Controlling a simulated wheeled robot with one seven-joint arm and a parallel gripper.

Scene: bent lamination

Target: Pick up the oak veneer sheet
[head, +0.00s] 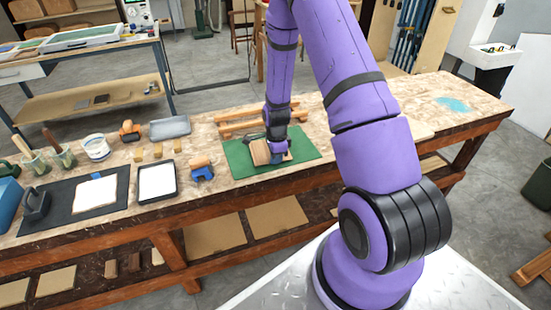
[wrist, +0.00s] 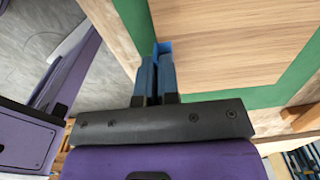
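A light-brown wood-grained sheet (head: 261,153), which looks like the oak veneer, lies over the green mat (head: 242,168). In the wrist view the sheet (wrist: 235,42) fills the upper right, with the green mat (wrist: 130,42) showing along its edges. My gripper (head: 278,157) is down at the sheet in the head view, and my arm hides part of it. In the wrist view the blue fingers of my gripper (wrist: 163,55) are close together at the sheet's left edge. I cannot tell whether the tips touch the sheet or other sheets lie beneath.
Wooden bars (head: 240,124) lie behind the mat. Left of it are a blue-and-orange tool (head: 202,171), a black-rimmed tray (head: 157,182), a white tub (head: 96,147) and a dark mat (head: 62,212). The bench (head: 425,103) is mostly clear at the right.

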